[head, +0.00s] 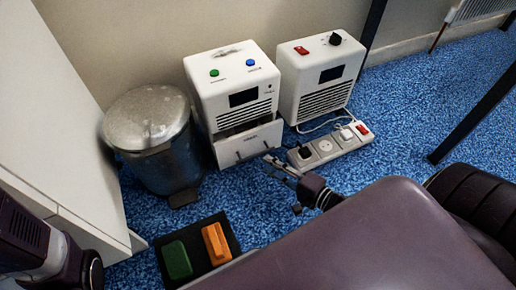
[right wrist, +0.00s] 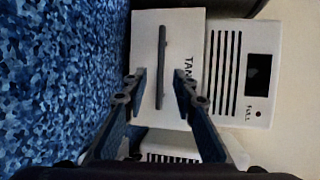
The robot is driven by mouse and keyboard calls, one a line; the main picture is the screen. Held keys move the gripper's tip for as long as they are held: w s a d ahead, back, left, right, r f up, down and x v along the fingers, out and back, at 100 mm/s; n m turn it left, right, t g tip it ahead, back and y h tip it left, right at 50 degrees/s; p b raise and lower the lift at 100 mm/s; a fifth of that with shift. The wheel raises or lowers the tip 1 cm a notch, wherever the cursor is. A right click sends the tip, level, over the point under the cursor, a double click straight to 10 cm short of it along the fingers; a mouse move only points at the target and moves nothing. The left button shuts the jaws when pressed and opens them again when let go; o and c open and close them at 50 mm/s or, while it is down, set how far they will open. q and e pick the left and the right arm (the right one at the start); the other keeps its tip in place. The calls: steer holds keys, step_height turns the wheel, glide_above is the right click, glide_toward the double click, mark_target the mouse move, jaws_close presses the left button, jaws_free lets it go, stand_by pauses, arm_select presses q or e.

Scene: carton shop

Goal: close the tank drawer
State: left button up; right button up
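The tank drawer (head: 246,145) is the white front at the bottom of the left white appliance (head: 236,87). It stands pulled out, with a dark opening above its front. In the right wrist view the drawer front (right wrist: 180,40) shows part of the word "TANK" and a long dark bar handle (right wrist: 162,50). My right gripper (head: 272,161) is just to the right of the drawer front. In the wrist view its fingers (right wrist: 157,78) are spread apart, one on each side of the handle; contact cannot be told. My left gripper is out of view.
A second white appliance (head: 323,76) stands to the right, with a power strip (head: 328,148) in front. A metal pedal bin (head: 155,140) stands close left of the drawer. A black mat (head: 196,233) holds a green block (head: 177,260) and an orange block (head: 216,243). Blue carpet surrounds them.

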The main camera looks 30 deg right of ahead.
mark_target(254, 155)
steer(key=b+x, duration=0.4)
steer(key=x, duration=0.2)
steer(key=shift+w+a+f, duration=0.15)
steer(key=shift+w+a+b, duration=0.2)
steer(key=shift+w+b, duration=0.2)
steer(key=shift+w, duration=0.2)
steer(key=shift+c, duration=0.4)
jaws_close()
